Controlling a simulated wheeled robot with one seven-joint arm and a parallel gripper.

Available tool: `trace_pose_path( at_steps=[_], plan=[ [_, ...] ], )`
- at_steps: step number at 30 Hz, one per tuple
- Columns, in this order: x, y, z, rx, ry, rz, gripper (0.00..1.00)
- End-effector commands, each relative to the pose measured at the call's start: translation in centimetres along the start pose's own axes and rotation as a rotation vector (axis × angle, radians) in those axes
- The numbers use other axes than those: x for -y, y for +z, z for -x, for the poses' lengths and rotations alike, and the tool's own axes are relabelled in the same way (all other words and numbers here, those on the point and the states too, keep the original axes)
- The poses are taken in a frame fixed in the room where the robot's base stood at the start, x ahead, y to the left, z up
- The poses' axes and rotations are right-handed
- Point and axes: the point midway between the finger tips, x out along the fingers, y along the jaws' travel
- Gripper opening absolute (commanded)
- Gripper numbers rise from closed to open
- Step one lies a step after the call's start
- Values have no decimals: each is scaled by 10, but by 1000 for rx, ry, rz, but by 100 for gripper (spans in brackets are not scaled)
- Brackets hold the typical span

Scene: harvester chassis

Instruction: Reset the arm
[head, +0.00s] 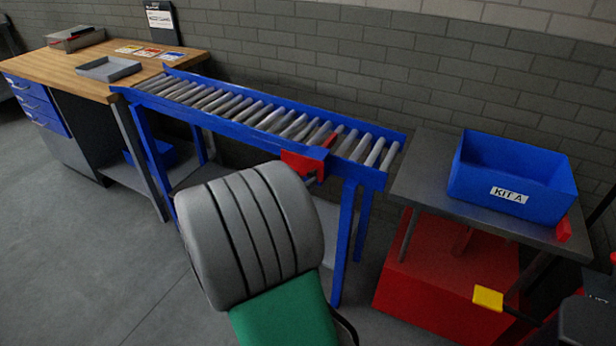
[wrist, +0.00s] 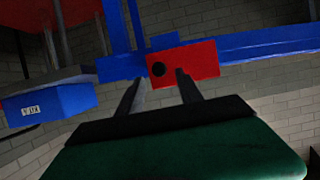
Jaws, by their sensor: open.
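My gripper (wrist: 159,76) shows in the wrist view with its two dark fingers apart and nothing between them. The fingers point toward a red plate (wrist: 200,62) with a black round spot, on the blue rail of the roller conveyor (wrist: 275,45). I cannot tell whether the fingertips touch the plate. In the head view the red plate (head: 303,164) sits at the near side of the roller conveyor (head: 240,126). My grey and green arm fills the lower middle there, and the gripper's fingers cannot be made out.
A blue KIT A bin (head: 512,178) stands on a grey table (head: 430,177) at the right, above a red base (head: 445,270). A wooden workbench (head: 60,62) with a grey tray (head: 108,69) is at the left. The floor at the left front is clear.

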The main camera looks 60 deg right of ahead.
Motion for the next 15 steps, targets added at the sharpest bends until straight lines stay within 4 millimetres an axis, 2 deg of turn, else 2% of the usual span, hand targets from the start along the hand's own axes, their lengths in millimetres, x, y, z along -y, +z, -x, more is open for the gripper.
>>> trace_pose_path(
  at_steps=[3,6,15],
  plan=[
    [1,0,22,-2,-4,2,43],
    [0,0,31,0,-1,1,43],
    [-1,0,32,0,1,0,43]
  ],
)
